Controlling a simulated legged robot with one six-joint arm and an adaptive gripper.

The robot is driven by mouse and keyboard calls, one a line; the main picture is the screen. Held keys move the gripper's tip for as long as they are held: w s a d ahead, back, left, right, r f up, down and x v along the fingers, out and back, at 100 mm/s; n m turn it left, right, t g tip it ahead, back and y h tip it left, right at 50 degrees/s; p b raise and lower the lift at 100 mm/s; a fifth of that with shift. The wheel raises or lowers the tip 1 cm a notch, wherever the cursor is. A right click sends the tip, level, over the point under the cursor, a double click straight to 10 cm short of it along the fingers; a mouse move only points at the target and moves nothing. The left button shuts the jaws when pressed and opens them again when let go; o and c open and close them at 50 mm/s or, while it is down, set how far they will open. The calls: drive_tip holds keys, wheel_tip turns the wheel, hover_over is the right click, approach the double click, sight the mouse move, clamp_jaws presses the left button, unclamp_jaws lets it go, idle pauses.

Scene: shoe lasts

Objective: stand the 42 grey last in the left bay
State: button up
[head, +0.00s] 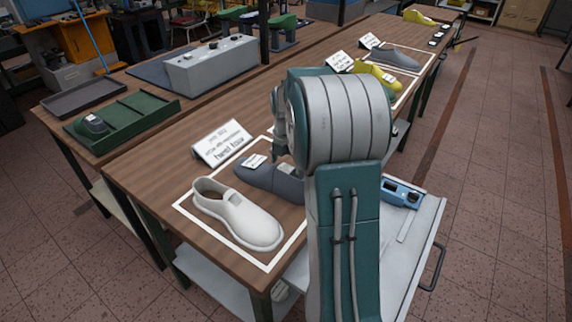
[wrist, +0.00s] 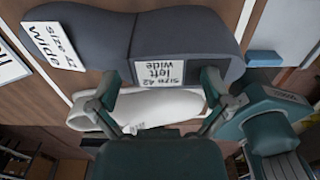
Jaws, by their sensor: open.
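The dark grey last (head: 270,181) lies on the near bench inside a white outline, beside a white shoe (head: 238,213). In the wrist view the grey last (wrist: 100,45) fills the top, with a label (wrist: 160,73) reading "size 42 left wide". My gripper (wrist: 160,88) is open, its two fingers spread at either side of that label, close to the last; I cannot tell if they touch. In the head view my gripper (head: 279,128) is partly hidden by my arm. A green tray with bays (head: 145,121) stands on the far-left bench, a dark object (head: 93,125) in its left part.
A sign (head: 221,144) stands behind the grey last. A grey control box (head: 210,65) and an empty dark tray (head: 84,97) are on the left bench. Another grey last (head: 397,58) and a yellow one (head: 375,75) lie further back. A blue device (head: 401,194) is at right.

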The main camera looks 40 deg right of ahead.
wheel_tip(320, 180, up, 12)
idle(0.4)
idle(0.4)
drive_tip(key=s+a+r+m+t, duration=0.1)
drive_tip(key=s+a+r+m, duration=0.1)
drive_tip(key=s+a+m, duration=0.4)
drive_tip(key=s+a+r+m+t, duration=0.1)
drive_tip(key=s+a+r+m, duration=0.25)
drive_tip(key=a, duration=0.45)
drive_tip(key=s+a+f+m+t, duration=0.3)
drive_tip(key=s+a+f+m, duration=0.2)
drive_tip(key=s+a+m, duration=0.4)
drive_tip(key=s+m, duration=0.3)
drive_tip(key=shift+s, duration=0.25)
